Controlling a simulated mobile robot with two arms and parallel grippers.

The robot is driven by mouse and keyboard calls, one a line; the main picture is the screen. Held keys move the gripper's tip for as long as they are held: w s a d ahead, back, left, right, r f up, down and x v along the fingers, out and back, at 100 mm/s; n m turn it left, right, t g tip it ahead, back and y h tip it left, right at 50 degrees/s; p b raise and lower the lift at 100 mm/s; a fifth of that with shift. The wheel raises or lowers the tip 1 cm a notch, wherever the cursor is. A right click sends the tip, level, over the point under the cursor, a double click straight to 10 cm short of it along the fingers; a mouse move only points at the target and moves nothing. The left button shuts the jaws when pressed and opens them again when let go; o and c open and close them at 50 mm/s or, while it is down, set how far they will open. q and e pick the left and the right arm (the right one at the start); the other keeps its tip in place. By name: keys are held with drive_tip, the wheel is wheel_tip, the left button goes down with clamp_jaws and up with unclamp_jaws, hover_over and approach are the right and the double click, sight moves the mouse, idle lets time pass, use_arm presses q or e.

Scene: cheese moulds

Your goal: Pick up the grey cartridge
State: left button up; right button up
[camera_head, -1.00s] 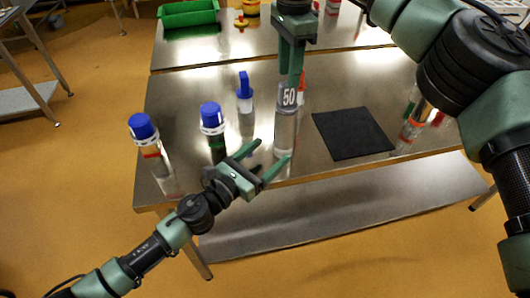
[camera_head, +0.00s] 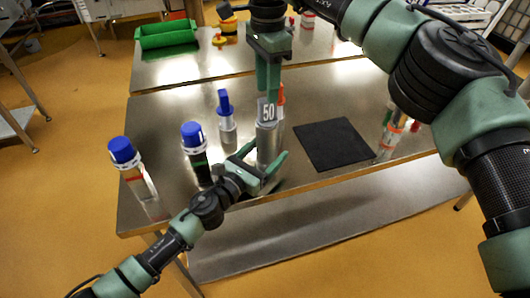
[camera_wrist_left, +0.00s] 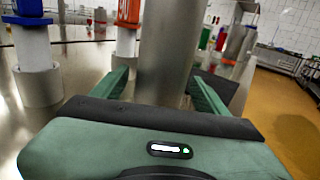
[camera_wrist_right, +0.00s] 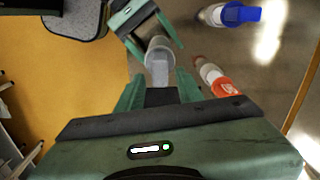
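The grey cartridge, marked "50" (camera_head: 268,113), stands upright on the table, its lower part in a wider grey cylinder (camera_head: 268,146). My right gripper (camera_head: 268,92) points down over it, with fingers around its grey top (camera_wrist_right: 160,68); they look closed on it. My left gripper (camera_head: 265,155) is open, low down, with one finger on each side of the grey cylinder. In the left wrist view the cylinder (camera_wrist_left: 168,45) fills most of the gap between the fingers. Contact is unclear.
Two blue-capped bottles (camera_head: 124,153) (camera_head: 193,137) stand left, with a blue cartridge (camera_head: 225,103) behind them. An orange cartridge (camera_wrist_right: 222,88) stands close to the grey one. A black mat (camera_head: 337,144) lies right of it. A green bin (camera_head: 167,36) is at the back.

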use_arm(q)
clamp_jaws()
use_arm(e)
drive_tip(key=o, duration=0.6)
drive_tip(key=n, duration=0.1)
drive_tip(key=n+t, duration=0.1)
drive_tip(key=n, duration=0.1)
drive_tip(key=s+r+n, duration=0.1)
drive_tip(key=n, duration=0.1)
drive_tip(key=shift+d+t, duration=0.25)
drive_tip(key=shift+t, duration=0.05)
drive_tip(key=s+d+r+n+t+y, duration=0.15)
drive_tip(key=s+r+n+t, duration=0.25)
drive_tip(key=n, duration=0.7)
hover_over(267, 127)
wheel_tip(267, 127, down, 5)
drive_tip(key=shift+d+x, duration=0.15)
drive_tip(key=shift+x, duration=1.15)
drive_tip(key=shift+d+x, duration=0.2)
drive_tip(key=shift+x, duration=1.1)
